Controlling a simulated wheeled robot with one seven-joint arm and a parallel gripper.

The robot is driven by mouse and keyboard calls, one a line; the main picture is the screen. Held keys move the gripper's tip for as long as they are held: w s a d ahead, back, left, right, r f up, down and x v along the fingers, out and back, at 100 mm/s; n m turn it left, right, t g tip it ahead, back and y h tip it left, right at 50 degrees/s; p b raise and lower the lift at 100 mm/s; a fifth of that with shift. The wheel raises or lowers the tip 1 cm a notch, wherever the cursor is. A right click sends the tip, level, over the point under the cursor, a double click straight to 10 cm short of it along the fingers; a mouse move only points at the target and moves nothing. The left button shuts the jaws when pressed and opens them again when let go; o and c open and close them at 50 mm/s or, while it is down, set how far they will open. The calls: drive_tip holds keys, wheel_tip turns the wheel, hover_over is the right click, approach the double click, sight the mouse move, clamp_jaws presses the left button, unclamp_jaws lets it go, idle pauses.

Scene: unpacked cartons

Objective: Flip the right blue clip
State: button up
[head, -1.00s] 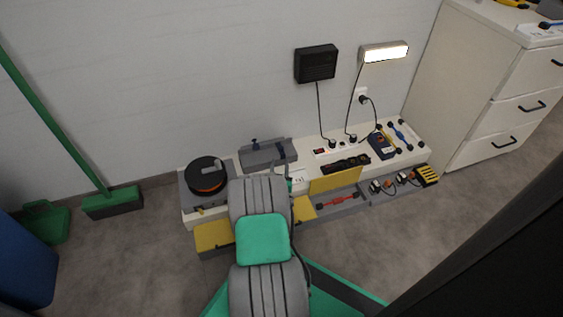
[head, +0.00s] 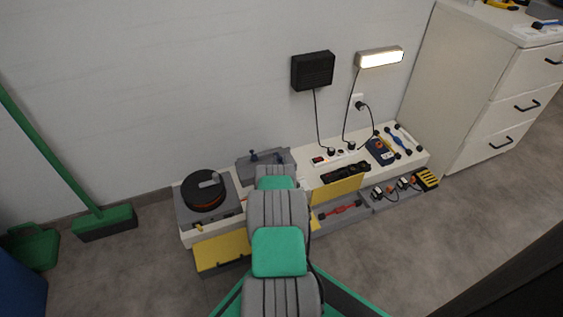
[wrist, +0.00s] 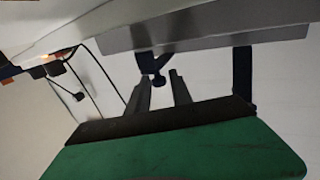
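A grey case (head: 244,170) stands at the back of the low white bench against the wall, with two dark blue clips on its front. The right blue clip (head: 280,157) and the left blue clip (head: 253,156) show just above my arm's end. The wrist view appears upside down: the right clip (wrist: 150,62) hangs from the case's edge (wrist: 210,42), the other clip (wrist: 243,75) is farther right. My gripper (wrist: 159,76) is open, its two grey fingers apart, with the right clip's knob at the tips. I cannot tell whether they touch. My arm hides the fingers in the head view.
A black and orange reel (head: 205,193) sits left of the case. Open yellow flaps (head: 222,250) and grey drawers lie along the bench front. A white cabinet (head: 480,90) stands at right.

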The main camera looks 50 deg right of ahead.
clamp_jaws()
drive_tip(key=shift+d, duration=0.1)
idle(0.9)
